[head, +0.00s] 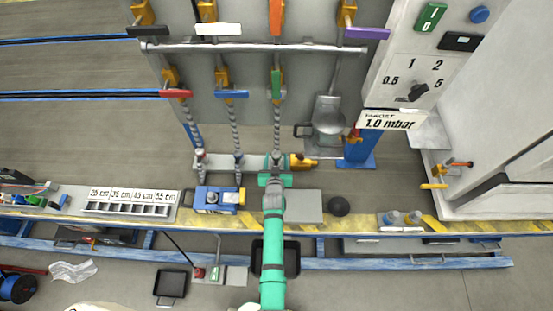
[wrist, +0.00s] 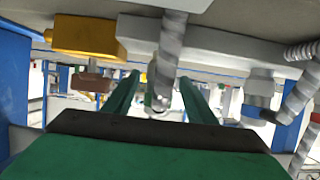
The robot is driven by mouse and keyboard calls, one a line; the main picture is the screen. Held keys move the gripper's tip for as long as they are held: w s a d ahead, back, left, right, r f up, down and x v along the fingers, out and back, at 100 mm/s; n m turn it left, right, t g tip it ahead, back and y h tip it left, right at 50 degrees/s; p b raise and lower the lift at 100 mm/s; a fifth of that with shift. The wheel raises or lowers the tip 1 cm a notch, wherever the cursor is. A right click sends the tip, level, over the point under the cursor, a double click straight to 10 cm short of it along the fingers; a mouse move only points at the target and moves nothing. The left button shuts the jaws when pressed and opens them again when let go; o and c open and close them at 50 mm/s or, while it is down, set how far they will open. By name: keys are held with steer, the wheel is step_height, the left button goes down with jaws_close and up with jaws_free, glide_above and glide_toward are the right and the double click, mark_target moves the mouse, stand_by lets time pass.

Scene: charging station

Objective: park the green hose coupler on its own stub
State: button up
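A hose (head: 278,125) hangs from a green valve handle (head: 276,84) on the back panel. Its lower end reaches the pale horizontal bar (head: 222,161), just beyond my gripper (head: 275,178). In the wrist view my gripper (wrist: 158,90) has its two green fingers apart. A grey ribbed hose (wrist: 170,45) comes down between them in the picture, with a rounded metal end (wrist: 160,101). No finger visibly presses on it.
Two other hoses hang at left, under a red handle (head: 175,93) and a blue handle (head: 232,94). A yellow fitting (head: 302,163) sits right of my gripper; a blue-and-yellow box (head: 216,198) stands at left. A black ball (head: 339,206) lies on the bench at right.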

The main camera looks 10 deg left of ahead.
steer(key=v, duration=1.1)
stand_by(0.4)
